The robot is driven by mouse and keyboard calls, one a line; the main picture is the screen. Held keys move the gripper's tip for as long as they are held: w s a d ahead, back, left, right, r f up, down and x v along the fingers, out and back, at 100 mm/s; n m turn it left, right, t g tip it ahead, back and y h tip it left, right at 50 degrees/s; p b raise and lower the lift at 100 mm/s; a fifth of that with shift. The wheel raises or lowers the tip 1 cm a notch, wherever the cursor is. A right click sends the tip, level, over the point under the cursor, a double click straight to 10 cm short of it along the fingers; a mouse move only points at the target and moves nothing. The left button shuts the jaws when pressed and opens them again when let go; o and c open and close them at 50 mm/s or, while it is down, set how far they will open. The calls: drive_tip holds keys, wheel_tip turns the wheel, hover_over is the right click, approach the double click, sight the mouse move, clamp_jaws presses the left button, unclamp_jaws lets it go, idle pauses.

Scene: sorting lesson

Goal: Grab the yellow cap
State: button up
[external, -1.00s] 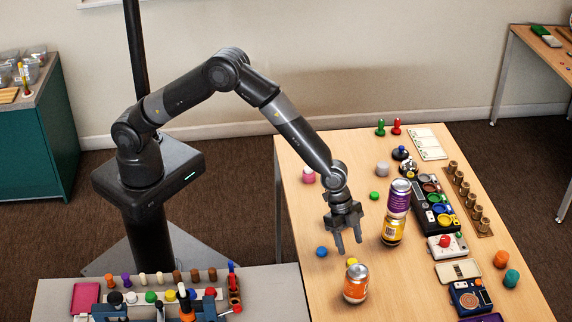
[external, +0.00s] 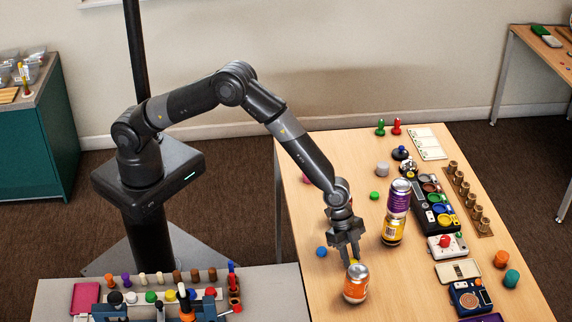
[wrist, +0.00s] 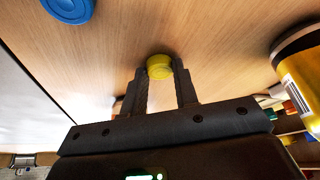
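The yellow cap (wrist: 159,67) lies on the wooden table, just beyond and between the fingertips of my gripper (wrist: 160,80) in the wrist view. My gripper is open, with a clear gap between its two fingers. In the external view my gripper (external: 350,260) points down just above the table, and the yellow cap (external: 353,262) is mostly hidden behind the fingers and the orange can. I cannot tell whether either finger touches the cap.
An orange can (external: 356,285) stands close in front of the cap. A blue cap (external: 321,252) lies to the left. A green cap (external: 374,196) lies farther back.

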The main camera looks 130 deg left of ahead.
drive_tip(key=c, duration=0.4)
drive_tip(key=shift+c, duration=0.3)
